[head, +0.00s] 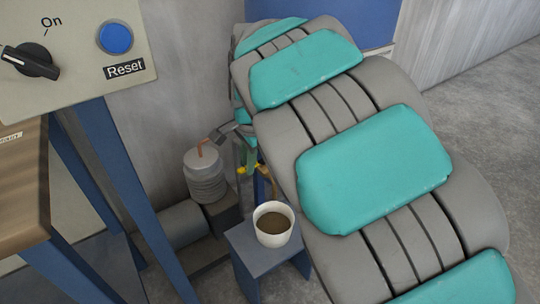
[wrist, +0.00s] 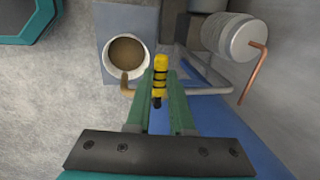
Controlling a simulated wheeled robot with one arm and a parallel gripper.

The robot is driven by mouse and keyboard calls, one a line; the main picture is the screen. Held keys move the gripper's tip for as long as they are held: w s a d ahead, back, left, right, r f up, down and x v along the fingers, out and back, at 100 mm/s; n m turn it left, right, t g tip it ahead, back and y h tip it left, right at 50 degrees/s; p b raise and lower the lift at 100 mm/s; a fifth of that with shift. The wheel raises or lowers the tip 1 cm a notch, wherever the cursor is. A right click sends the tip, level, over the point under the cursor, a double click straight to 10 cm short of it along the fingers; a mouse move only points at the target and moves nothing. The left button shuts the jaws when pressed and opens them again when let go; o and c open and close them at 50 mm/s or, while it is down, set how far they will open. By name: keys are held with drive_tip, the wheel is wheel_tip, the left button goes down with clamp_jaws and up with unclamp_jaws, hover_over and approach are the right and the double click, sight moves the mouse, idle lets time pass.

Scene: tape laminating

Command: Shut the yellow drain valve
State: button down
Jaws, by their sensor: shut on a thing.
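The yellow drain valve (wrist: 160,66) shows in the wrist view as a yellow handle with dark bands, at the upper middle. My gripper (wrist: 160,82) has its green fingers on either side of the handle and is shut on it. In the head view a small part of the yellow valve (head: 243,170) shows low beside my arm. My green fingers (head: 251,159) are there too, mostly hidden behind my arm. A brownish pipe end (wrist: 126,86) is left of the valve, at the rim of a white cup (wrist: 127,60) holding brown liquid.
The white cup stands on a grey-blue stand (head: 248,249). A ribbed grey cylinder (head: 204,176) with a copper pipe stands left of the valve. A panel (head: 72,55) with a black knob and blue button is at the upper left. Bare floor lies at the right.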

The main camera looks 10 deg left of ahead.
idle(0.5)
drive_tip(key=c, duration=0.8)
unclamp_jaws()
drive_tip(key=r, duration=0.5)
drive_tip(key=s+d+r, duration=0.1)
drive_tip(key=r, duration=0.1)
drive_tip(key=shift+r, duration=0.35)
drive_tip(key=shift+d, duration=0.1)
